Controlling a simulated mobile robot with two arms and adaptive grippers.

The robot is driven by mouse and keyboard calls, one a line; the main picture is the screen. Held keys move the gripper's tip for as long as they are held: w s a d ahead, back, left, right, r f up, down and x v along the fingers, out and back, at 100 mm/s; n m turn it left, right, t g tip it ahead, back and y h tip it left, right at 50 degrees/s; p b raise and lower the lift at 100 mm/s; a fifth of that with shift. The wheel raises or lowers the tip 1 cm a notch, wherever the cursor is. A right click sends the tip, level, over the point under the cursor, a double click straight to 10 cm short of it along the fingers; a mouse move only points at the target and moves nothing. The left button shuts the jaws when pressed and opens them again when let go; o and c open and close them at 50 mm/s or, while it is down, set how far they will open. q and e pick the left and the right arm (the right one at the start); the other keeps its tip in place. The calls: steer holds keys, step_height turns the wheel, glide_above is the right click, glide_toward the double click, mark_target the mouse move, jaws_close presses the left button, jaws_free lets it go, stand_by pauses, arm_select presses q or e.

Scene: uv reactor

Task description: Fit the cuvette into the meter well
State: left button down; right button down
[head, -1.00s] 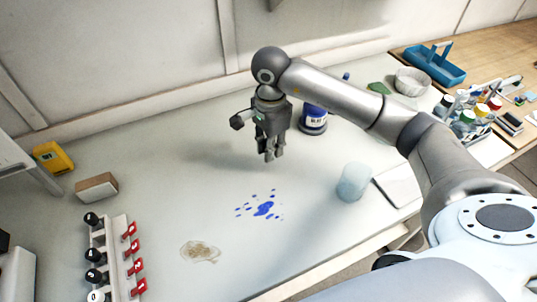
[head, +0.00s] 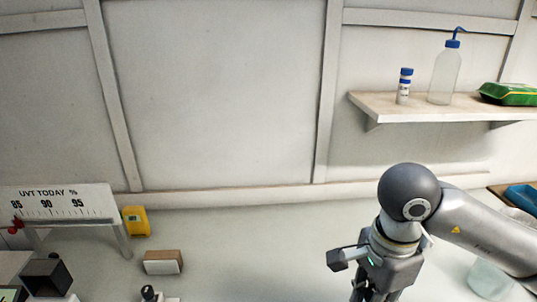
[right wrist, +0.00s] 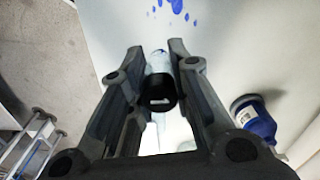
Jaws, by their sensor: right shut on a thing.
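My right gripper (right wrist: 158,52) is shut on a small vial-like piece with a black cap, which I take to be the cuvette (right wrist: 158,98); its pale bluish body shows between the fingers in the right wrist view. In the head view my right gripper (head: 375,292) hangs over the bench at the lower right, its fingertips cut off by the frame edge. A black open box on a light base (head: 46,277) stands at the lower left; I cannot tell whether it is the meter well. My left gripper is not in view.
A UVT scale board (head: 62,205), a yellow device (head: 136,221) and a small brown-and-white block (head: 163,262) stand at the left. A shelf (head: 440,107) holds bottles. A blue-labelled jar (right wrist: 256,120) is beside the gripper. The middle bench is clear.

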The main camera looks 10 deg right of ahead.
steer(key=n, duration=0.1)
steer(key=f+n, duration=0.1)
steer(key=a+f+n, duration=0.1)
steer(key=n, duration=0.1)
steer(key=shift+w, duration=0.25)
steer(key=shift+w+a+f+n, duration=0.15)
steer(key=shift+a+f+n, duration=0.2)
steer(key=shift+f+n, duration=1.25)
steer(key=shift+w+a+f+n, duration=0.15)
steer(key=shift+a+f+n, duration=0.25)
steer(key=shift+n, duration=2.2)
steer(key=shift+w+a+f+n, duration=0.2)
steer(key=shift+f+n, duration=0.9)
steer(key=shift+n, duration=1)
steer(key=shift+s, duration=0.1)
